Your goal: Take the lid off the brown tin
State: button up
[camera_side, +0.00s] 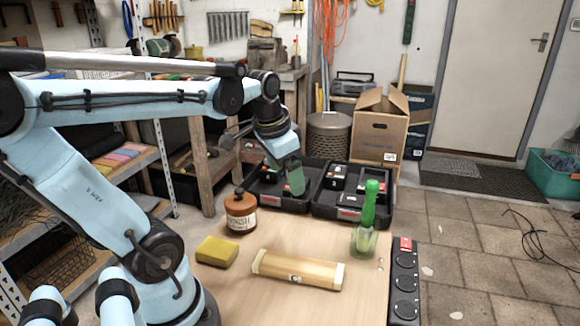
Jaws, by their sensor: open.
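The brown tin (241,217) stands upright at the back left of the wooden table, with a pale label on its front. Its lid (239,197) looks dark brown and sits on top. My gripper (295,188) hangs at the end of the arm, to the right of the tin and higher in the picture, in front of the black tray. It is apart from the tin. It is open and I see nothing held in it. Its fingertips are small and hard to make out against the tray.
A yellow sponge (217,251) and a wooden block (298,270) lie at the front. A green-handled brush (369,215) stands at the right. The black tray (322,213) lines the back edge. A power strip (405,283) runs along the right edge. The table's middle is clear.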

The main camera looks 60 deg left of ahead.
jog(key=s+a+r+g+h, duration=0.1)
jog(key=s+a+g, duration=0.15)
jog(key=a, duration=0.25)
jog(key=s+a+r+g, duration=0.1)
jog(key=s+a+r, duration=0.1)
jog(key=s+a, duration=0.3)
send_over(239, 189)
jog(key=f, duration=0.7)
jog(key=shift+w+d, duration=0.15)
jog(key=shift+d, duration=0.05)
jog(key=shift+s+a+f, duration=0.1)
jog(key=shift+f, duration=1.25)
jog(key=shift+s+f, duration=0.1)
jog(key=shift+f, duration=1.2)
jog(key=c, duration=1.1)
jog(key=shift+c, duration=0.3)
